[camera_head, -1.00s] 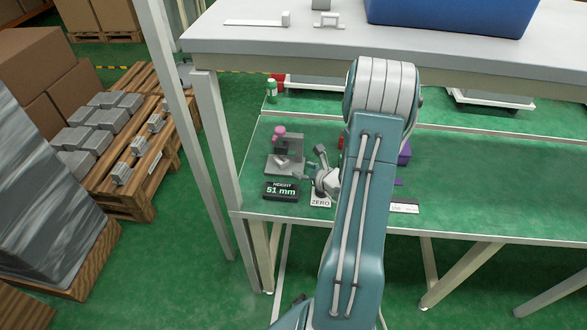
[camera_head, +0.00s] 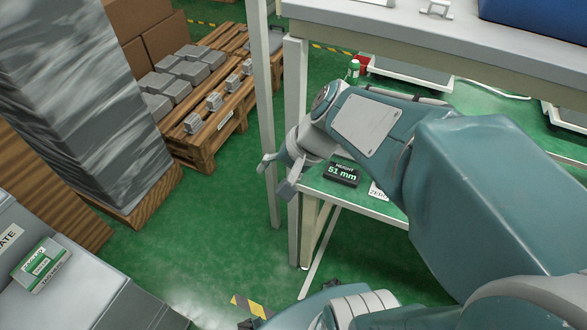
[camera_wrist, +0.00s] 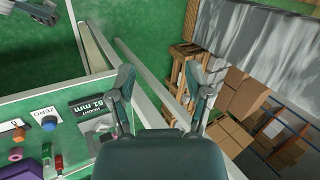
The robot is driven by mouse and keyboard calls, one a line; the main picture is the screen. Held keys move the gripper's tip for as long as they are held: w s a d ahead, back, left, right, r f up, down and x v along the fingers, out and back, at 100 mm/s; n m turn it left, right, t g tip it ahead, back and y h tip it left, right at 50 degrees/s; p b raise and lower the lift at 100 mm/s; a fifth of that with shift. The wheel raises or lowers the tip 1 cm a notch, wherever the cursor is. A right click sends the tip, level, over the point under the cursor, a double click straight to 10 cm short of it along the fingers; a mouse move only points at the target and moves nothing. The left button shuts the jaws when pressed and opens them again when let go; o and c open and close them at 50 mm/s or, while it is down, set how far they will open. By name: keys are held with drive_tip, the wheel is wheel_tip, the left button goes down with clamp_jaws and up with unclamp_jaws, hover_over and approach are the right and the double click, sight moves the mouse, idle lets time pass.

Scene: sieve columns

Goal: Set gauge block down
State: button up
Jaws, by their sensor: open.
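My gripper (camera_head: 274,178) is open and off the left end of the green-topped bench (camera_head: 352,199). In the wrist view its two fingers (camera_wrist: 166,84) are spread with nothing between them; floor and pallet show beyond. I cannot pick out the gauge block for certain. The black display (camera_head: 342,174) reads 51 mm on the bench corner, and it also shows in the wrist view (camera_wrist: 88,104). A grey metal part (camera_wrist: 98,124) sits beside it there, partly hidden by my gripper.
A white bench leg (camera_head: 293,130) stands close to my gripper. A wooden pallet (camera_head: 207,143) with grey metal blocks (camera_head: 157,83) stands on the floor at left. A grey surface with a green and white card (camera_head: 40,266) is at lower left. Green floor lies between.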

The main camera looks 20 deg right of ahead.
drive_tip(key=s+r+n+t+h, duration=0.2)
drive_tip(key=s+r+n+h, duration=0.3)
drive_tip(key=n, duration=0.3)
drive_tip(key=shift+s+d+r, duration=0.2)
drive_tip(key=shift+s+d, duration=0.25)
drive_tip(key=shift+s, duration=0.45)
